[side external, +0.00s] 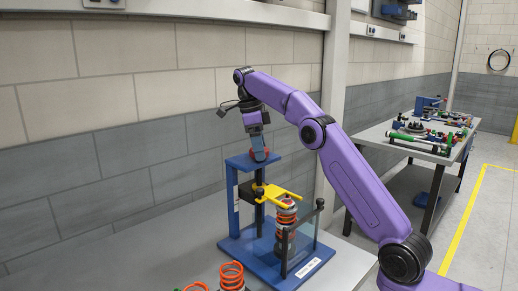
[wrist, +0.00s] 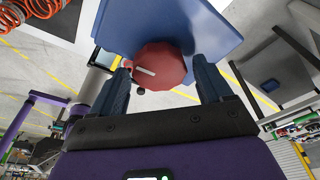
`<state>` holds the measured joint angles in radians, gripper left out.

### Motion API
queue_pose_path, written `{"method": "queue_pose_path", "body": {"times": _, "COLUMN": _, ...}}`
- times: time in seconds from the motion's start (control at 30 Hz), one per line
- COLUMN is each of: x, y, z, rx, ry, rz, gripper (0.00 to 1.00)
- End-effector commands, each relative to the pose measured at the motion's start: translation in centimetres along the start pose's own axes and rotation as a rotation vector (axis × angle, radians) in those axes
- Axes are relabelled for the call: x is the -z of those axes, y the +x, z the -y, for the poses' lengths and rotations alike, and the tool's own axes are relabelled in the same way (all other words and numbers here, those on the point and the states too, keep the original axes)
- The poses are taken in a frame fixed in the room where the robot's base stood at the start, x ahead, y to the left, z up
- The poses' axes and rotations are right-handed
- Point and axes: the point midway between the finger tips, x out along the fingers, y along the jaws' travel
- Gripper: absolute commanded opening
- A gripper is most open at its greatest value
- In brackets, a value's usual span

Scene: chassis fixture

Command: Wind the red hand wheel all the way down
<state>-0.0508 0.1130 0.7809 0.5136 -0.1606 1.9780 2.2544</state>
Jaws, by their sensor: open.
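The red hand wheel (wrist: 158,66) sits on top of the blue fixture (side external: 246,160). It has a lobed rim and a pale mark on its face. In the side view a little of the wheel (side external: 266,153) shows beside my fingers. My gripper (wrist: 162,80) is open, with one dark finger on each side of the wheel's near part. Whether the fingers touch the wheel I cannot tell. In the side view my gripper (side external: 259,156) points down at the wheel from above. Below it are a yellow fork-shaped plate (side external: 280,194) and an orange coil spring on a strut (side external: 286,212).
The fixture stands on a grey table with a clear guard panel (side external: 304,240) at its front right. Loose orange springs (side external: 231,275) stand at the table's front edge. A second bench (side external: 425,140) with tools is at the back right. A block wall is behind.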

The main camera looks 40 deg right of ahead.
Motion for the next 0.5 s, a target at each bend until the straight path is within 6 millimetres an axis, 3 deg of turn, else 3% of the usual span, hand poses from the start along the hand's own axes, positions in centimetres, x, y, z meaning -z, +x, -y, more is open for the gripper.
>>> {"method": "queue_pose_path", "body": {"times": 0.5, "x": 0.02, "y": -0.05, "z": -0.06, "rx": 0.093, "ry": -0.456, "rz": 0.000, "gripper": 0.79}}
